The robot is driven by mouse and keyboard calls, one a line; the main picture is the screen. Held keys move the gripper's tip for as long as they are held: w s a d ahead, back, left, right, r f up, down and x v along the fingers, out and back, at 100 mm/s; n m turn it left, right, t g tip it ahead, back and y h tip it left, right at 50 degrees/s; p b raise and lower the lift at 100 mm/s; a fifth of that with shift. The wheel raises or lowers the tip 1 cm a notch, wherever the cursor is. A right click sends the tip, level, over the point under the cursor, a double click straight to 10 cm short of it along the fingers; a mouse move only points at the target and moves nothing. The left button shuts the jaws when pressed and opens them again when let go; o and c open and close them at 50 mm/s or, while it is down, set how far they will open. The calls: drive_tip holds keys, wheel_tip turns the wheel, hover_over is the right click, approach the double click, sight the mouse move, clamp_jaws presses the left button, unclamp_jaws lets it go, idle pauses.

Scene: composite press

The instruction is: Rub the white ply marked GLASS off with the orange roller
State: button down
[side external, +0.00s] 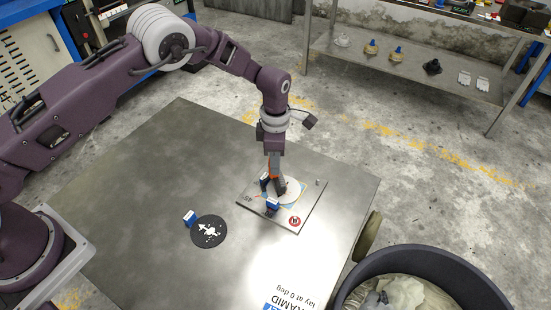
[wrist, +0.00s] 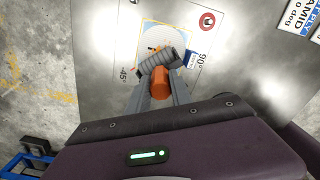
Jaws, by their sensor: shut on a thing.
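A white round ply (side external: 292,190) lies flat on the pale square plate (side external: 312,207) on the metal table; its marking is too small to read. It also shows in the wrist view (wrist: 160,36), partly hidden by the roller. My gripper (wrist: 161,96) is shut on the orange handle of the roller (wrist: 161,84). The roller's ribbed grey head (wrist: 162,60) is over the near part of the ply and appears to touch it. In the side view my gripper (side external: 275,172) points down over the ply. A blue-and-white tab (wrist: 190,58) stands at the ply's edge.
A black disc with white marks (side external: 209,232) lies left of the plate, with a blue-and-white tab (side external: 189,217) at its edge. A printed ply label (side external: 288,290) is at the table's front. A dark round bin (side external: 480,283) stands beyond the right edge. The table's left side is clear.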

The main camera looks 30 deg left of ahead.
drive_tip(key=shift+f, duration=0.2)
drive_tip(key=shift+d+r, duration=0.1)
drive_tip(key=shift+d, duration=0.85)
drive_tip(key=shift+a, duration=1)
wheel_tip(320, 180, up, 7)
drive_tip(key=shift+f, duration=0.1)
